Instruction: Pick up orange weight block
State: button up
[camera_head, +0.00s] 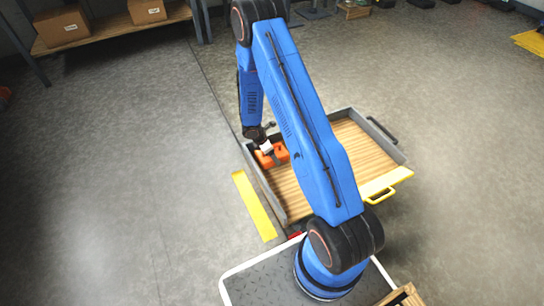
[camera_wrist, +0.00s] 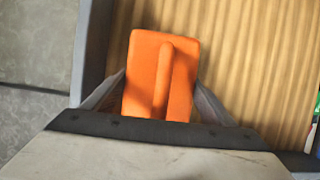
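The orange weight block (camera_head: 266,160) lies in the left back corner of a wood-floored tray (camera_head: 285,190). In the wrist view the block (camera_wrist: 145,70) has a raised ridge along its top. My gripper (camera_head: 270,152) is down at the block, pointing into the tray. In the wrist view one finger is at the block's left side and one at its right side, close to its edges. The inner fingertips are partly hidden by the block, so I cannot tell whether they press on it.
The tray has grey side walls, and its left wall (camera_wrist: 92,45) runs close beside my left finger. A yellow floor strip (camera_head: 254,206) lies left of the tray. A shelf with cardboard boxes (camera_head: 61,26) stands at the back left. Open floor surrounds the tray.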

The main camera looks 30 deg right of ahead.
jog(key=c, duration=0.4)
jog(key=shift+c, duration=0.2)
jog(key=shift+r, duration=0.1)
